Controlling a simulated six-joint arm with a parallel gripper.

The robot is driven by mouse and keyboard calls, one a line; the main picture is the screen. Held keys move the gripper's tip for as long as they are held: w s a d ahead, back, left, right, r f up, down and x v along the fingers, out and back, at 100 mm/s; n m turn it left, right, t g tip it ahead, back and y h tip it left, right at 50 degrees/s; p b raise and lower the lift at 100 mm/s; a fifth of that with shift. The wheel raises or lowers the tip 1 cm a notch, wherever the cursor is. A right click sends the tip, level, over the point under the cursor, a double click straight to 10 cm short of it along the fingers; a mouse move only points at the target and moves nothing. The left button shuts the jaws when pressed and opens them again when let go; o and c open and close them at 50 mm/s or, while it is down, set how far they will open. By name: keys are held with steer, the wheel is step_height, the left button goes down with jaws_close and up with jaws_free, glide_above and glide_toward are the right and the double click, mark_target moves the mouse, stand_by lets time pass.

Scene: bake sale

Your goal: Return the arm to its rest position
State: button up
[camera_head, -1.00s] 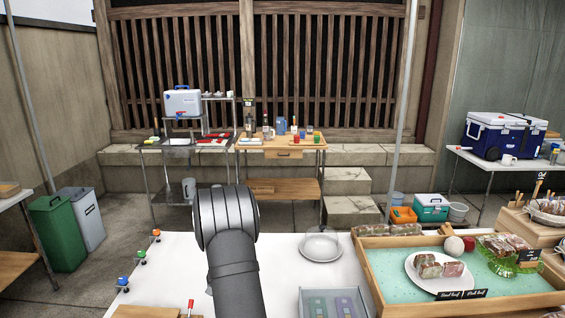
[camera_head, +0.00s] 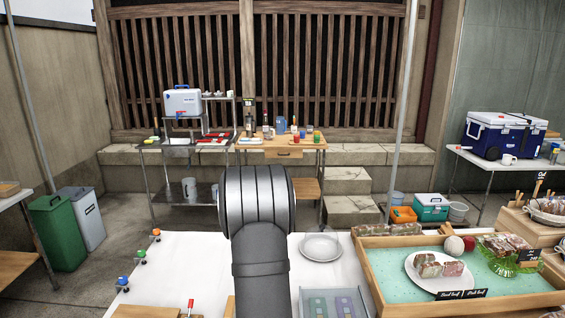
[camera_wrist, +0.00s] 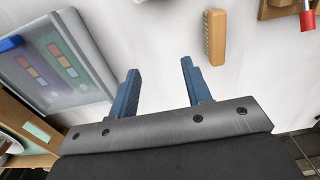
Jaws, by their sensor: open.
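My gripper (camera_wrist: 158,88) shows in the wrist view with its two blue fingers apart and nothing between them. It hangs over the white table, clear of the things on it. In the head view my dark grey arm rises at the bottom centre in front of the white table (camera_head: 190,262), and the gripper itself is out of sight there. A wooden brush (camera_wrist: 215,38) lies on the table beyond the fingers in the wrist view. A clear-lidded case (camera_wrist: 58,65) with coloured pieces lies to their left.
In the head view, a white plate (camera_head: 321,247) lies right of my arm. A wooden tray with a teal lining (camera_head: 400,288) holds a plate of cake slices (camera_head: 438,270) at the right. Several small coloured clips (camera_head: 140,256) line the table's left edge, where the white surface is mostly bare.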

steer(key=s+a+r, duration=0.1)
steer(key=a, duration=1.4)
steer(key=s+a+r, duration=0.1)
steer(key=s+a, duration=0.1)
steer(key=a, duration=1.3)
steer(key=shift+s+a, duration=0.15)
steer(key=shift+s, duration=0.05)
